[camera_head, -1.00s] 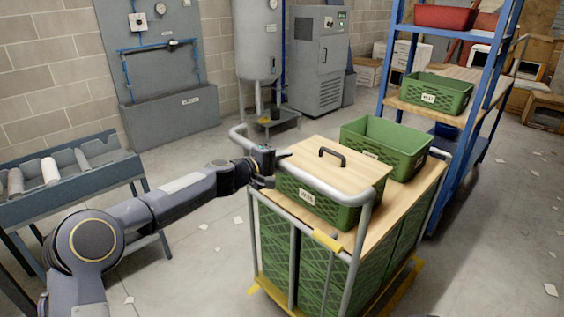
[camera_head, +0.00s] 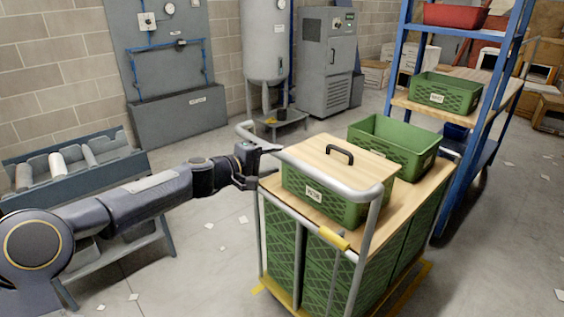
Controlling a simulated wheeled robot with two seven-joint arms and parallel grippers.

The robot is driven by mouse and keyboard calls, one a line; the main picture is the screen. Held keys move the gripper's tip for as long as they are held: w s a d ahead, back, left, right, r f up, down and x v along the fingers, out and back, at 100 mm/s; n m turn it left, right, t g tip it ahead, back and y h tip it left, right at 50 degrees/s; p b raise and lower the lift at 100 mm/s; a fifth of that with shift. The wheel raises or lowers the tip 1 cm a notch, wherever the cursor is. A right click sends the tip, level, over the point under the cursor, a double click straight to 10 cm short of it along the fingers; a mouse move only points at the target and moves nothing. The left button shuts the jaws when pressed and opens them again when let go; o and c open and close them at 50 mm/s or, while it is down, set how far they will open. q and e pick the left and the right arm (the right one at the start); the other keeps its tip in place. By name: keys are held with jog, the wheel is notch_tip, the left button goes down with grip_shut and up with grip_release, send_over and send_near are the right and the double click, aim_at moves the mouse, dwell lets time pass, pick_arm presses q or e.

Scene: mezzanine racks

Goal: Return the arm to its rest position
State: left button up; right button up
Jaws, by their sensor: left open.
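My left arm (camera_head: 150,192) comes in from the left in the head view. My left gripper (camera_head: 268,165) is open, at the left end of the cart's grey push rail, beside the lidded green crate (camera_head: 338,205). I cannot tell whether it touches the rail. The crate has a wooden lid (camera_head: 335,158) with a dark handle and sits on the cart's wooden top. My right gripper is not in view.
The cart (camera_head: 350,240) holds green crates below and an open green crate (camera_head: 400,140) on top. A blue rack (camera_head: 465,120) stands at the right. A roller stand (camera_head: 80,165) is at the left.

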pick_arm(q)
jog(key=shift+s+a+r, duration=0.1)
jog(key=shift+s+a, duration=0.15)
jog(key=shift+a, duration=0.05)
jog(key=s+a+r+m+g+y+p, duration=0.1)
jog(key=s+a+r+m+y+p, duration=0.15)
jog(key=s+a, duration=0.55)
jog(key=s+a+r+m+g+y+p, duration=0.1)
jog(key=s+a+r+m, duration=0.15)
jog(key=s, duration=0.85)
jog(key=s+a+f+y+p, duration=0.1)
jog(key=s+a+f, duration=0.2)
jog(key=s, duration=0.5)
jog(key=s+a+f+g+y, duration=0.1)
jog(key=s+a+f+y, duration=0.1)
jog(key=s+a, duration=0.3)
jog(key=s+a+f+g+y+p, duration=0.1)
jog(key=s+a+f, duration=0.3)
jog(key=s, duration=0.7)
jog(key=shift+a+f+m+y+p, duration=0.35)
jog(key=shift+a+m+y, duration=0.1)
jog(key=shift+y, duration=0.2)
